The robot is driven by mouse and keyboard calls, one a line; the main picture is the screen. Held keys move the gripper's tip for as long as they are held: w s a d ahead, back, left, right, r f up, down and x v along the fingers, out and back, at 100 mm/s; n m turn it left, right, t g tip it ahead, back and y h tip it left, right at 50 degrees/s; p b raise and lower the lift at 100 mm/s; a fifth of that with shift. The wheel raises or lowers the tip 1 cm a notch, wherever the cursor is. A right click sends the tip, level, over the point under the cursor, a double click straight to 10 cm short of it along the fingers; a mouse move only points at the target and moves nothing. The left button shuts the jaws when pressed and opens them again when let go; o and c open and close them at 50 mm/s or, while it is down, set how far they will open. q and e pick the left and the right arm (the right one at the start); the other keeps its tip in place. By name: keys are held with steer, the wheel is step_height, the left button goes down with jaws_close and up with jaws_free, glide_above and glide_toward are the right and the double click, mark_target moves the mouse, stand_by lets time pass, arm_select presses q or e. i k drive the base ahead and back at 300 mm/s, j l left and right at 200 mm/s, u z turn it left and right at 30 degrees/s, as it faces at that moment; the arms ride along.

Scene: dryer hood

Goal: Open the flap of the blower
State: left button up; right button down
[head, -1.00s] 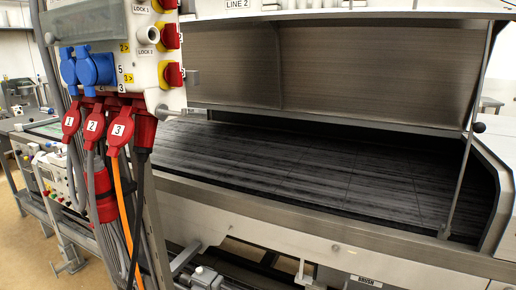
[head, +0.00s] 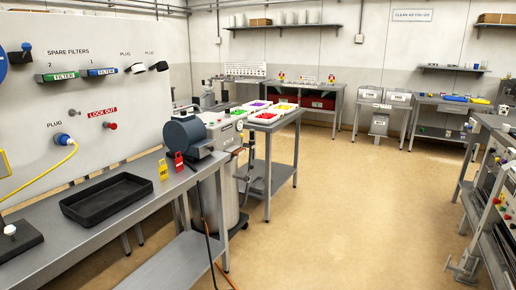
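A dark blue-grey round housing (head: 185,136), which may be the blower, sits at the far end of the left steel bench. I cannot make out a flap on it from here. Neither of my grippers shows in the head view.
The left bench (head: 140,222) holds a black tray (head: 107,199), with yellow (head: 163,170) and red (head: 179,161) tags near the housing. A grey cylindrical machine (head: 224,170) stands behind it. A table with coloured bins (head: 268,117) is beyond. Open tan floor (head: 345,200) lies in the middle; equipment stands at right.

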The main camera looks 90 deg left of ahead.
mark_target(205, 150)
steer(key=u, duration=3.15)
steer(key=i+l+u, duration=0.15)
steer(key=u, duration=0.2)
steer(key=i+l+u, duration=0.1)
steer(key=u, duration=0.2)
steer(key=i+l+u, duration=0.1)
steer(key=l, duration=0.25)
steer(key=i+l+u, duration=0.1)
steer(key=l, duration=0.25)
steer(key=i+l+u, duration=0.1)
steer(key=i+l, duration=0.15)
steer(key=l, duration=0.15)
steer(key=i+l+u, duration=0.1)
steer(key=l, duration=0.3)
steer(key=i+l, duration=0.1)
steer(key=l, duration=0.25)
steer(key=i+l+u, duration=0.15)
steer(key=l, duration=0.25)
